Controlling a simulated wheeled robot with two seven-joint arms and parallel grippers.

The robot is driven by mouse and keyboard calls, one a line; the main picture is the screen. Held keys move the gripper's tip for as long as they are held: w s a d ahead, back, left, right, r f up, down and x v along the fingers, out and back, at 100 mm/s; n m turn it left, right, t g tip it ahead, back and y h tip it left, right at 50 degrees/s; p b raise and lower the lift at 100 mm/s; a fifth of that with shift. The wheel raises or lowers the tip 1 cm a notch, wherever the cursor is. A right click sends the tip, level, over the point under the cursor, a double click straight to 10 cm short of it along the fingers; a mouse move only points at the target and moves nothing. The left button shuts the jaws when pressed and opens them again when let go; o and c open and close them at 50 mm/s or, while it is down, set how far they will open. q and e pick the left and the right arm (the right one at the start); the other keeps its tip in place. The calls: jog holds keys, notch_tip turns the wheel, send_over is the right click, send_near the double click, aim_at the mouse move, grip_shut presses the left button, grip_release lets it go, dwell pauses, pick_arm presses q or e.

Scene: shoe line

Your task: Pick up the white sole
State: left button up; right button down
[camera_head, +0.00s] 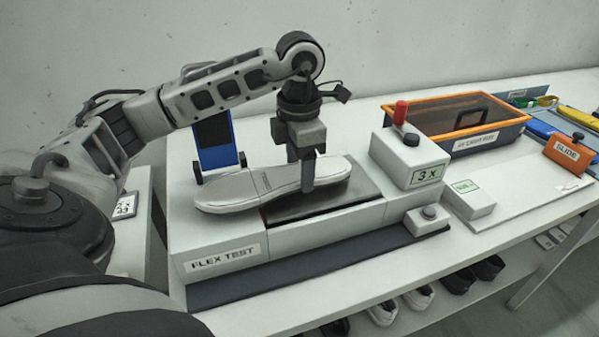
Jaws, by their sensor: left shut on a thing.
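The white sole (238,187) lies lengthwise over the top of the flex test machine (300,236), above its dark plate (335,199). My left gripper (308,183) comes down from above and is shut on the sole, nearer its right end. Whether the sole touches the plate or is a little above it, I cannot tell. My right gripper is not in view.
A white box with a red knob (401,113) and a "3 x" label stands right of the sole. An orange-rimmed tray (460,144) and an orange "GLUE" block (569,152) are further right. Shoes (418,297) sit on a lower shelf.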

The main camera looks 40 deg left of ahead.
pick_arm(q)
jog(key=s+d+r+p, duration=0.1)
jog(key=s+d+r, duration=0.8)
jog(key=s+r, duration=0.1)
jog(key=shift+d+r+p, duration=0.4)
jog(key=shift+r, duration=0.3)
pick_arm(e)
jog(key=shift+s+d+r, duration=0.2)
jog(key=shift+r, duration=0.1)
